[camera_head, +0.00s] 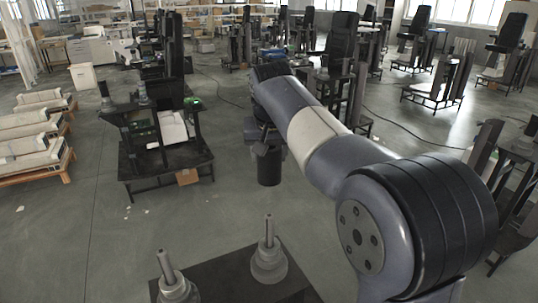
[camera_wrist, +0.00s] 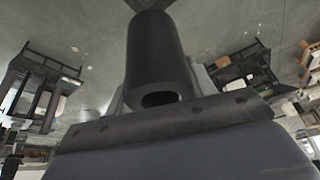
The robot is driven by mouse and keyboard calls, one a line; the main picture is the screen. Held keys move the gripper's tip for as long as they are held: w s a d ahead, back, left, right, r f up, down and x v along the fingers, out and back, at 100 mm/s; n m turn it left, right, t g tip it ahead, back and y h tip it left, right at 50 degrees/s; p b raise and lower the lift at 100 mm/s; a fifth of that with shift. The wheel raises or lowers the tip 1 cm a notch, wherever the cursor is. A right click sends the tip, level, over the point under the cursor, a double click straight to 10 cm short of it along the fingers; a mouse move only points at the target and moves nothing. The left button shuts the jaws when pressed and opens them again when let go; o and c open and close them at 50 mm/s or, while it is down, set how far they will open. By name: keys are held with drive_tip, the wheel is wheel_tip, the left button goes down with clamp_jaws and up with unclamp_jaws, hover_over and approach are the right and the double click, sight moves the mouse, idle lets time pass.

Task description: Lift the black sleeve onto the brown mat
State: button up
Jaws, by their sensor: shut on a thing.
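The black sleeve (camera_head: 269,166) is a dark upright cylinder hanging below my gripper (camera_head: 264,138) in the head view, with grey floor showing around it. My gripper is shut on its upper part; the fingers are mostly hidden by my arm. In the wrist view the sleeve (camera_wrist: 154,50) fills the upper middle, its round hollow end facing the camera. I cannot make out a brown mat in either view.
A dark platform (camera_head: 228,279) with two stepped grey posts (camera_head: 268,262) (camera_head: 174,286) stands at the bottom of the head view. A dark workbench (camera_head: 165,172) stands left of the sleeve. Pallets (camera_head: 38,152) lie far left. Floor between is clear.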

wheel_tip(320, 180, up, 10)
idle(1.7)
drive_tip(key=shift+f, duration=0.1)
